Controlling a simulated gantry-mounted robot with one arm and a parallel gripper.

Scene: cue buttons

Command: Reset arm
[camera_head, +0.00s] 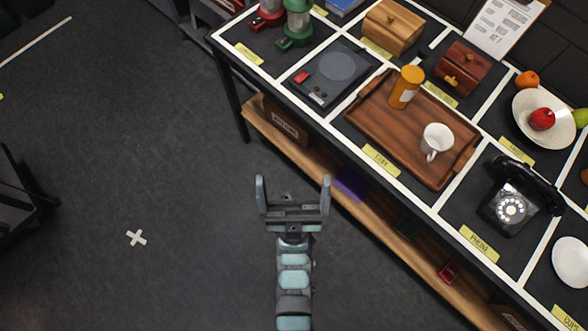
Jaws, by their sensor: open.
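My gripper (293,199) is open and empty. Its two fingers stand wide apart and point toward the top of the picture. It is over the dark floor (140,130), to the left of the long table's front edge, and touches nothing that I can see. My arm extends straight down from it to the bottom edge of the picture.
The table, at the right, holds a wooden tray (365,135) with an orange bottle (406,87) and white cup (437,140), a black phone (515,205), a fruit bowl (520,108) and wooden boxes (393,27). A lower shelf (330,165) runs beneath.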

